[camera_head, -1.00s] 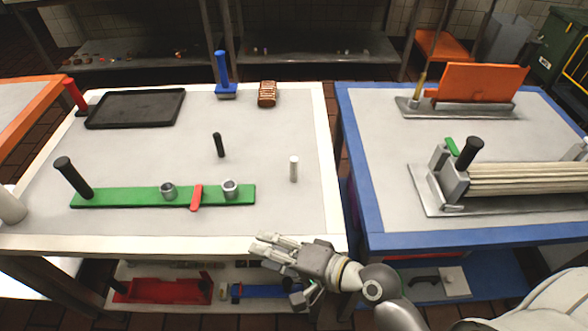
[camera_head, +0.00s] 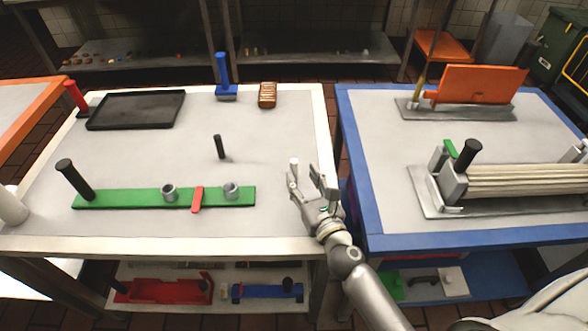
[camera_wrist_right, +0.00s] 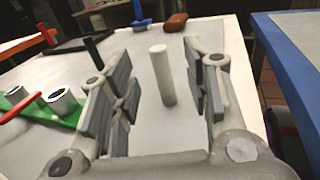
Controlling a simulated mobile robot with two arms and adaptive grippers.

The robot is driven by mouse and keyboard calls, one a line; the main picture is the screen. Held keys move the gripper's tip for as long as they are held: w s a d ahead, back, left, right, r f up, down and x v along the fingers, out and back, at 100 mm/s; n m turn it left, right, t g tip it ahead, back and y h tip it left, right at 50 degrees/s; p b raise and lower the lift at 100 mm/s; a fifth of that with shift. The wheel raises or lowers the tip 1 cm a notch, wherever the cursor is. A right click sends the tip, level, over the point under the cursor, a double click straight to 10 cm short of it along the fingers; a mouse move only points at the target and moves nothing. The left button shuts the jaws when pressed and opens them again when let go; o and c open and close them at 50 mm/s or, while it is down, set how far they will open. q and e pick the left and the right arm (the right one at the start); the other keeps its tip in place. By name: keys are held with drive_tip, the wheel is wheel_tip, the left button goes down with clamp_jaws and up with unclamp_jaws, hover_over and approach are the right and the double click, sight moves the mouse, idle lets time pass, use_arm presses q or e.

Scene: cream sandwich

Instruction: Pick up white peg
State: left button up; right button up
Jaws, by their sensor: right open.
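The white peg (camera_wrist_right: 162,76) stands upright on the white-edged table, and in the right wrist view it is between the open fingers, a little beyond them. In the head view only its top (camera_head: 294,162) shows above my gripper. My right gripper (camera_head: 308,177) is open and empty, low over the right part of the table; its fingers also show in the right wrist view (camera_wrist_right: 162,100). It does not visibly touch the peg. My left gripper is out of view.
A black peg (camera_head: 219,146) stands left of my gripper. A green bar (camera_head: 130,198) with two metal cups and a red piece lies farther left. A black tray (camera_head: 136,109), a blue stamp-like tool (camera_head: 223,78) and a brown block (camera_head: 267,95) are at the back. A blue-edged table (camera_head: 364,205) stands right.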

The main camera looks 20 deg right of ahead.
sight(295, 165)
drive_tip(key=w, duration=0.6)
drive_tip(key=shift+w+a+r, duration=0.1)
drive_tip(key=shift+w+a, duration=0.2)
clamp_jaws()
